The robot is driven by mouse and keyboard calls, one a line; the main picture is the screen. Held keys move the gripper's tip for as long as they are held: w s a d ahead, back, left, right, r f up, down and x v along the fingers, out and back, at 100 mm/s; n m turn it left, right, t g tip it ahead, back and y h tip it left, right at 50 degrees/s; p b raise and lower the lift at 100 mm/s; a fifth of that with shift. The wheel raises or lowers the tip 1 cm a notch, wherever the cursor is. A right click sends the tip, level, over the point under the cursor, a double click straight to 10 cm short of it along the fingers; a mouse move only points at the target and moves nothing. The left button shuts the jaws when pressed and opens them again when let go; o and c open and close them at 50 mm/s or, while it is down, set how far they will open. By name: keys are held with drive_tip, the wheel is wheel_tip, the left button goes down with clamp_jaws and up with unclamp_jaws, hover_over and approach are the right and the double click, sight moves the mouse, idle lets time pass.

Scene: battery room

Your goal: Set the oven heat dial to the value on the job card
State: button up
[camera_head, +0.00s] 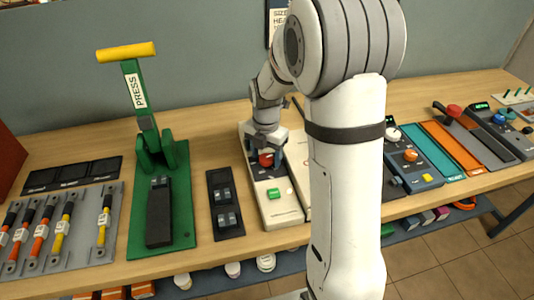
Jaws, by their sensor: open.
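My gripper (266,157) points down at a cream control box (283,213) in the middle of the bench. Its open fingers are on either side of a red knob (266,159) on the box's dark panel. Whether they touch the knob cannot be told. The knob's pointer and scale are too small or covered to read. A green button (273,193) is nearer the front of the box. A card (279,17) on the back wall shows parts of words like "SIZE" and "HEA". My arm and the picture's top edge hide the rest, so no value is readable.
A green press (180,210) with a yellow handle (126,51) stands left of the box, with a small black tray (225,205) between.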

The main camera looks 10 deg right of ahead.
drive_tip(key=shift+c, duration=0.5)
drive_tip(key=c, duration=0.9)
